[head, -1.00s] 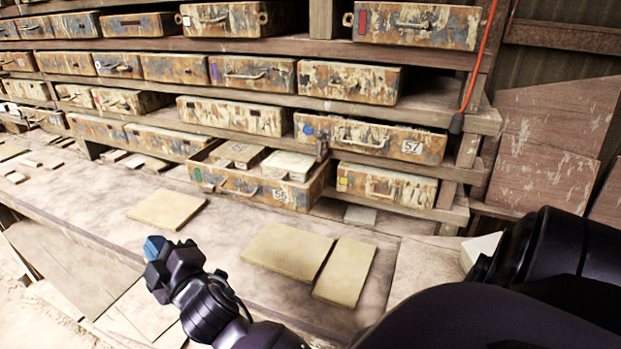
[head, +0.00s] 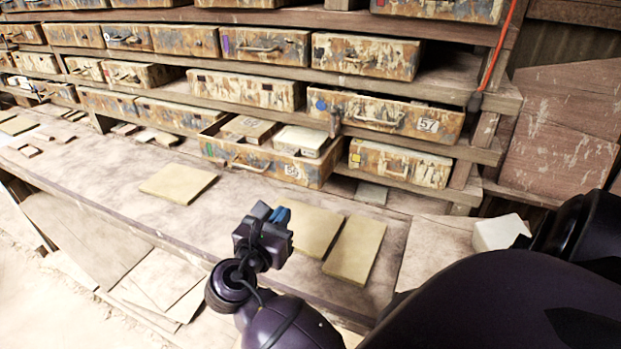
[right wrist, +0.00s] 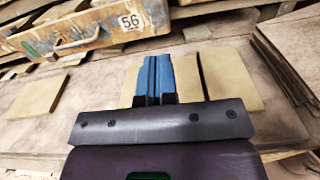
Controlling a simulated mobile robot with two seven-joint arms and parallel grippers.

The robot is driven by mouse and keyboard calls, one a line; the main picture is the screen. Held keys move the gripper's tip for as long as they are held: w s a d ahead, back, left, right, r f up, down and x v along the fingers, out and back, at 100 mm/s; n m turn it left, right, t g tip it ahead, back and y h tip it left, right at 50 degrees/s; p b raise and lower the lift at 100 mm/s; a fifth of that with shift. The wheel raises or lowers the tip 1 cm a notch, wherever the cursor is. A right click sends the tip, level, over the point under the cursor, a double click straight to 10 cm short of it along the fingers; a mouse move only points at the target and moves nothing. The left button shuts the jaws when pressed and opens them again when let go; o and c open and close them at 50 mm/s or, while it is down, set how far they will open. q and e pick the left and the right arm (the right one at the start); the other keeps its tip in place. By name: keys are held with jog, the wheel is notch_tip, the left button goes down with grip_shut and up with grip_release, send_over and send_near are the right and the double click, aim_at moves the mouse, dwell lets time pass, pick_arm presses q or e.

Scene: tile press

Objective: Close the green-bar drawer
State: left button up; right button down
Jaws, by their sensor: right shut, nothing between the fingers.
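The green-bar drawer (head: 240,160), a rusty, paint-flecked box with a pale handle and a number plate, stands pulled out from the lowest shelf. Pale blocks lie in its open top. In the right wrist view its front (right wrist: 85,35) shows at upper left, with a green mark at its left end and the number 56. My right gripper (head: 281,213) is shut and empty, in front of the drawer and apart from it, over the bench. Its blue fingers (right wrist: 154,78) lie together in the right wrist view. My left gripper is not in view.
Drawer 57 (head: 385,117) with a blue mark sits above and to the right, sticking out somewhat. The yellow-mark drawer (head: 400,165) is right of the open one. Flat tan tiles (head: 178,184) and (head: 355,250) lie on the bench (head: 110,185). A red cord (head: 497,50) hangs at right.

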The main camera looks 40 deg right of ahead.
aim_at(314, 172)
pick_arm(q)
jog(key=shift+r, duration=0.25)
pick_arm(e)
jog(key=x, duration=1.4)
jog(key=shift+w, duration=0.1)
jog(key=shift+w, duration=0.1)
